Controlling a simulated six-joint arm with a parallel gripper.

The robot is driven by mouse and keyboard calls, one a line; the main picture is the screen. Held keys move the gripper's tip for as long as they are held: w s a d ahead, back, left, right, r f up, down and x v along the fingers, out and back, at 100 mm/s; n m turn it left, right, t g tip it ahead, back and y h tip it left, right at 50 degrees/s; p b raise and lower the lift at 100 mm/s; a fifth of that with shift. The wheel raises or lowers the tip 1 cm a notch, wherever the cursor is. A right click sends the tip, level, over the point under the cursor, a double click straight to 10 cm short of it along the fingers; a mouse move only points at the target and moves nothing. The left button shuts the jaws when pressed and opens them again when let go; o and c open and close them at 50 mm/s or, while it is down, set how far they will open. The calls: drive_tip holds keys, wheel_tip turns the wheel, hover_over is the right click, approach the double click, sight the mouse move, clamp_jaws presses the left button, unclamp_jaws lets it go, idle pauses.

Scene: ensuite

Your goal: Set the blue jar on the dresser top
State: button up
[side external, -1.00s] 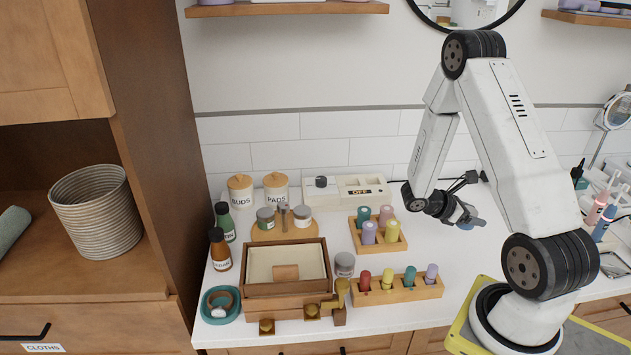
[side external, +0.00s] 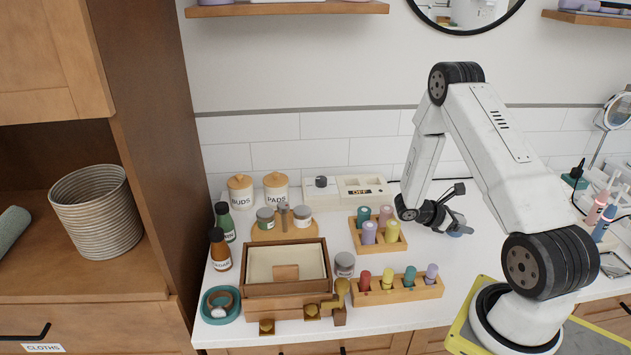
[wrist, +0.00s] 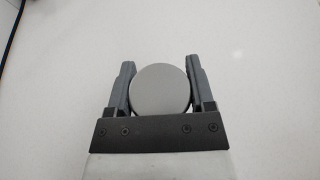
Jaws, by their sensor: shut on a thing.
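My gripper (side external: 460,229) is shut on the blue jar (side external: 456,234), which shows only as a small bluish patch under the fingers in the side view. In the wrist view, the jar's round grey lid (wrist: 161,90) sits between the two dark fingers of my gripper (wrist: 161,84). The jar is low over the white dresser top (side external: 425,262), right of the wooden blocks. I cannot tell whether its base touches the surface.
A wooden block with several coloured pegs (side external: 397,288) stands in front left. A second peg block (side external: 378,243) is left of my gripper. A wooden drawer box (side external: 287,287) and jars stand farther left. Bottles (side external: 603,222) stand at right. The dresser top around my gripper is clear.

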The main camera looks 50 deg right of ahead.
drive_tip(key=shift+f, duration=0.9)
drive_tip(key=shift+f, duration=0.15)
drive_tip(key=o, duration=1.3)
drive_tip(key=shift+c, duration=0.2)
drive_tip(key=shift+w+a+r, duration=0.15)
drive_tip(key=shift+w+r, duration=0.05)
drive_tip(key=shift+r, duration=0.05)
drive_tip(key=shift+v, duration=3.5)
